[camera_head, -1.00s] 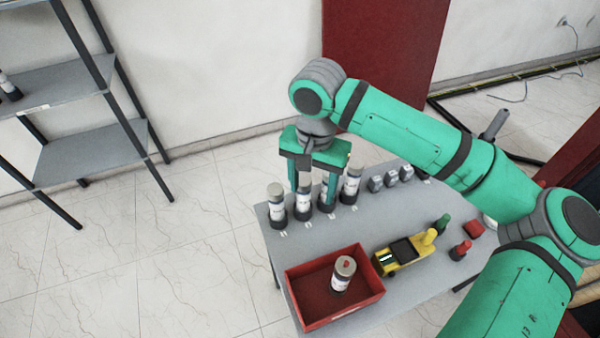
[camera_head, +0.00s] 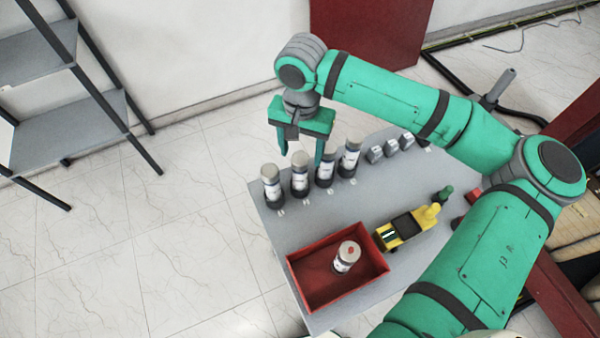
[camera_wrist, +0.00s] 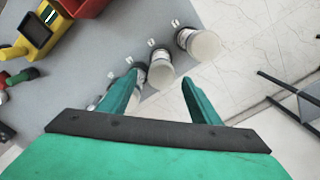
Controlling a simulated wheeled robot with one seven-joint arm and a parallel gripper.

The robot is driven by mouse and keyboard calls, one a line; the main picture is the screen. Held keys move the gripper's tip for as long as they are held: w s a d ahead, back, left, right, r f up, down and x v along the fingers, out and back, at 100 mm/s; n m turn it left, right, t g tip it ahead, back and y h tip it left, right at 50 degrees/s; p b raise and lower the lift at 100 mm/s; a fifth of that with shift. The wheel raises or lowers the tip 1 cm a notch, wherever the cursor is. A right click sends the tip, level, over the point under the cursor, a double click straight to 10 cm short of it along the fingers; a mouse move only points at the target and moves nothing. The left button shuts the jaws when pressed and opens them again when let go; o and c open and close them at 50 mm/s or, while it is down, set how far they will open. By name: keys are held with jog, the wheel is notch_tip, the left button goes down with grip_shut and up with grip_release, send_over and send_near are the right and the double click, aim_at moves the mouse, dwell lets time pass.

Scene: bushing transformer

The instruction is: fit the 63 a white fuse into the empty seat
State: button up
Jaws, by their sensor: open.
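Several white fuses with grey caps and dark lower ends stand upright in a row along the table's back left edge. They include the end fuse (camera_head: 271,184), the second fuse (camera_head: 300,173), the third fuse (camera_head: 325,169) and the fourth fuse (camera_head: 349,157). Their ratings are too small to read, and I see no empty seat in the row. My gripper (camera_head: 301,152) is open and empty just above the row, over the second fuse. In the wrist view the second fuse (camera_wrist: 161,72) shows between the fingers and the end fuse (camera_wrist: 203,43) beyond them.
A red bin (camera_head: 296,286) at the table's front holds one fuse (camera_head: 347,256) with a red spot on its cap. A yellow-and-black tool (camera_head: 405,227) lies beside it, with several grey blocks (camera_head: 391,148) behind. A metal shelf (camera_head: 70,130) stands left.

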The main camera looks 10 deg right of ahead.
aim_at(300, 158)
notch_tip(300, 158, down, 5)
jog(key=shift+a+r, duration=0.1)
jog(key=shift+a, duration=0.05)
jog(key=shift+c, duration=0.5)
grip_shut()
